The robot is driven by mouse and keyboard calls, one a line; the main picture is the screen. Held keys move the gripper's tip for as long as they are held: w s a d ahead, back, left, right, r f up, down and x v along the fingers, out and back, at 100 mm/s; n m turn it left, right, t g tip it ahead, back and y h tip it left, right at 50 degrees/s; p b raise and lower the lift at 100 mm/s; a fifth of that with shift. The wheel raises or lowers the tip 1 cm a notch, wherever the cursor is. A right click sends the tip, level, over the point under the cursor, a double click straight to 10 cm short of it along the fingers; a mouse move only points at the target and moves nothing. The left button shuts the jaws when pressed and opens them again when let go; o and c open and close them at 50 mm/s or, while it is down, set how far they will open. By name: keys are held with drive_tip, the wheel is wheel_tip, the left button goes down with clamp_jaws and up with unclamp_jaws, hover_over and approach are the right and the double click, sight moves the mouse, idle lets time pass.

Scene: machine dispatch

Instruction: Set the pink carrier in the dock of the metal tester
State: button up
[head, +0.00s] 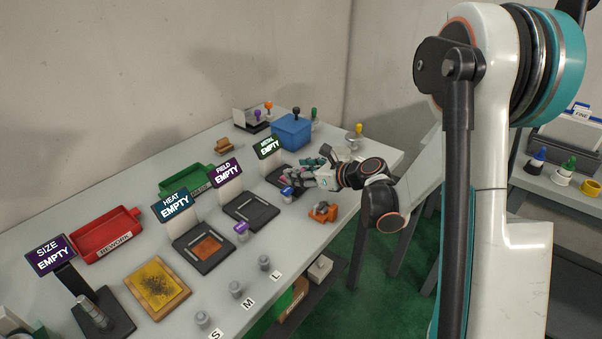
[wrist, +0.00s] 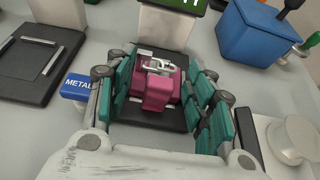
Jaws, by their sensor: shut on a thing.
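The pink carrier (wrist: 158,95) sits between the teal fingers of my gripper (wrist: 165,100) in the wrist view, with a silvery metal piece (wrist: 158,67) on its top. My gripper is shut on the carrier. The black dock of the metal tester (wrist: 158,116) lies under and around the carrier; whether the carrier touches it I cannot tell. In the head view my gripper (head: 308,174) is at the metal tester, whose sign (head: 268,147) reads METAL EMPTY. The fingers hide most of the carrier there.
A blue METAL-labelled block (wrist: 76,86) stands at the dock's front left. A blue box (head: 291,132) is behind, and an orange part (head: 323,212) is at the table's front edge. The FIELD tester (head: 251,212) is to the left. A white round item (wrist: 294,138) is right of my gripper.

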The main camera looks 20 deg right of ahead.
drive_tip(key=o, duration=0.9)
drive_tip(key=shift+f, duration=0.1)
drive_tip(key=shift+s+d+r, duration=0.2)
drive_tip(key=shift+r, duration=0.05)
drive_tip(key=p+v, duration=0.3)
drive_tip(key=v, duration=0.8)
drive_tip(key=shift+s+r, duration=0.1)
drive_tip(key=shift+s, duration=0.1)
